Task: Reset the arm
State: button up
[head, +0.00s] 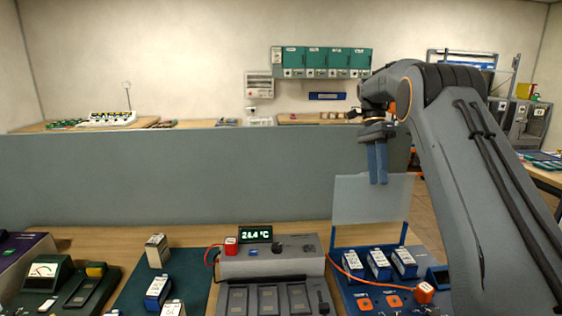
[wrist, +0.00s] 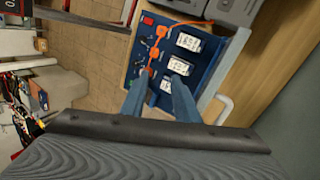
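My arm rises on the right of the head view. My gripper (head: 377,183) hangs with its blue fingers pointing down, in front of a pale upright panel (head: 362,205) and above the blue battery station (head: 345,291). In the wrist view the fingers of my gripper (wrist: 160,78) stand apart with nothing between them. Beyond them the blue station (wrist: 197,12) shows, with several white-topped batteries (wrist: 188,42) well below the fingertips.
A grey device (head: 270,266) with a 24.4 °C display (head: 255,234) stands at the middle of the bench. Batteries stand on and near a dark mat (head: 190,265) to its left. A grey partition (head: 170,180) runs behind the bench.

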jog(key=s+a+f+n+t+b, duration=0.2)
jog(key=s+f+n, duration=0.3)
jog(key=s+f, duration=0.3)
jog(key=s+a+f+n+t+b, duration=0.2)
jog(key=s+a+f+n+b, duration=0.2)
jog(key=s+f, duration=0.4)
jog(key=s+a+f+n+t+b, duration=0.2)
jog(key=s+f+n, duration=0.4)
jog(key=s, duration=0.8)
jog(key=shift+s+a+f+y+b, duration=0.25)
jog(key=shift+a+f+b, duration=0.35)
jog(key=shift+f+b, duration=0.35)
